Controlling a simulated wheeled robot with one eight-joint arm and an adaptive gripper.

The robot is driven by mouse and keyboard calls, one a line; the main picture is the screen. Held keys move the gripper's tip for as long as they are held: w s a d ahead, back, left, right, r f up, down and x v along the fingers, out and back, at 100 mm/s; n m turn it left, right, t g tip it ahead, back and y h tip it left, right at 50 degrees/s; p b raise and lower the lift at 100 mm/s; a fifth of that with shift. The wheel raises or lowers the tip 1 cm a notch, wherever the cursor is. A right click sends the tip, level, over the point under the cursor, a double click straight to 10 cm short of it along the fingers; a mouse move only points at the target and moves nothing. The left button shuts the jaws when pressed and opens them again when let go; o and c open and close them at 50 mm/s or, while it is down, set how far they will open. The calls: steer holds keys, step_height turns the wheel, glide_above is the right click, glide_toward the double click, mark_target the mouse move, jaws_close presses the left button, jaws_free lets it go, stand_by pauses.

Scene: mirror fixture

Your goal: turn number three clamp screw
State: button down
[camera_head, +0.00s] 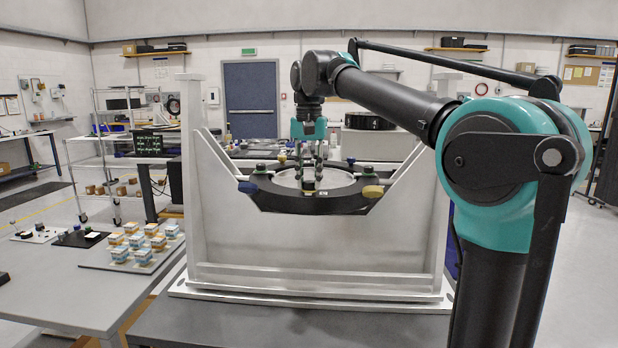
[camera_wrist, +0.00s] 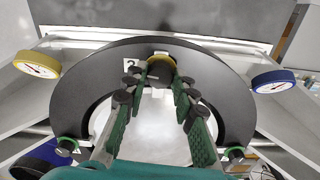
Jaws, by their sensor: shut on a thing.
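A dark-knobbed clamp screw with a yellow base (camera_wrist: 160,72) sits on the dark ring (camera_wrist: 215,85), at its top middle in the wrist view. A white label (camera_wrist: 131,66) beside it bears a digit too small to read surely. My gripper (camera_wrist: 161,80) has its green-padded fingers around the dark knob and is shut on it. In the head view my gripper (camera_head: 309,180) points straight down at the near rim of the ring (camera_head: 345,201). Green-based screws (camera_wrist: 68,147) (camera_wrist: 234,154) show at the lower left and lower right of the wrist view.
A yellow dial gauge (camera_wrist: 37,65) and a blue dial gauge (camera_wrist: 273,82) flank the ring. The pale frame (camera_head: 196,220) rises on both sides of the ring. A table at left bears a tray (camera_head: 110,265) of small boxes. A cart (camera_head: 85,165) stands behind.

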mark_target(309, 181)
steer(key=n, duration=0.4)
steer(key=shift+n, duration=0.3)
steer(key=n, duration=0.4)
steer(key=shift+n, duration=0.3)
steer(key=n, duration=0.4)
steer(key=shift+n, duration=2.6)
steer(key=c, duration=1.2)
jaws_free()
steer(key=shift+r, duration=0.1)
step_height(309, 181, up, 12)
